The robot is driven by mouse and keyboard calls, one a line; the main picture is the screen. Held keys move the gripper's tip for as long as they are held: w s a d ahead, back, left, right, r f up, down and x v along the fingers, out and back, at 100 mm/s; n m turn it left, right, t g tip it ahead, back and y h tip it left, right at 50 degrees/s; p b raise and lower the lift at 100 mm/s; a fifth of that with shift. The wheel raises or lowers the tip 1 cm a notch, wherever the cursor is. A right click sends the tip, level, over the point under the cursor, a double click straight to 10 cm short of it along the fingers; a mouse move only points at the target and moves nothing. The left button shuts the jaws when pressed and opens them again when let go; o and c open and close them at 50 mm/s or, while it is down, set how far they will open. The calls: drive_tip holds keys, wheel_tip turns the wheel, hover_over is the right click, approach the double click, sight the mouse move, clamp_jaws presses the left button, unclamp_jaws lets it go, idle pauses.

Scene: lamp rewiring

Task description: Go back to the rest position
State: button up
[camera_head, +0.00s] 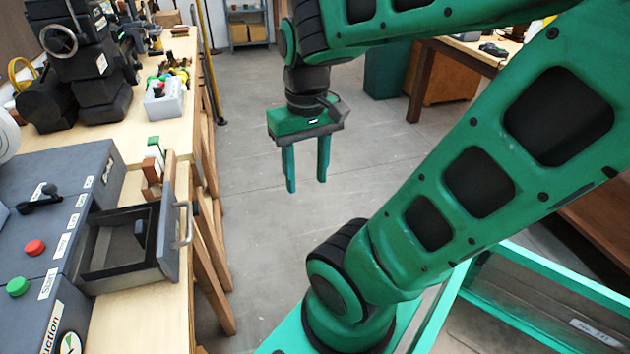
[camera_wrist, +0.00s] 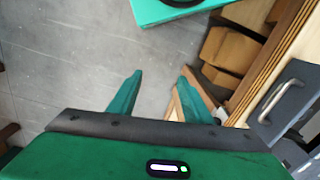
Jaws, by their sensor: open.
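My gripper (camera_head: 306,172) hangs from my green arm above the grey floor, to the right of the workbench. Its two green fingers point down and stand apart with nothing between them. In the wrist view my gripper (camera_wrist: 156,92) is also open and empty, with bare floor showing between and beyond the fingers. My arm is bent, with its upper part running to the top right of the head view.
On the left, a wooden workbench (camera_head: 133,208) carries a grey control box with an open drawer (camera_head: 135,278), whose handle faces the aisle. Another table (camera_head: 475,52) is at the back right. The floor (camera_head: 250,200) between is clear.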

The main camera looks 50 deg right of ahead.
drive_tip(key=s, duration=0.1)
drive_tip(key=s+f+m, duration=0.1)
drive_tip(key=shift+s+d+f+m, duration=0.2)
drive_tip(key=shift+s+d+m, duration=0.1)
drive_tip(key=shift+s+d, duration=0.1)
drive_tip(key=shift+w+f, duration=0.25)
drive_tip(key=shift+w, duration=0.35)
idle(0.4)
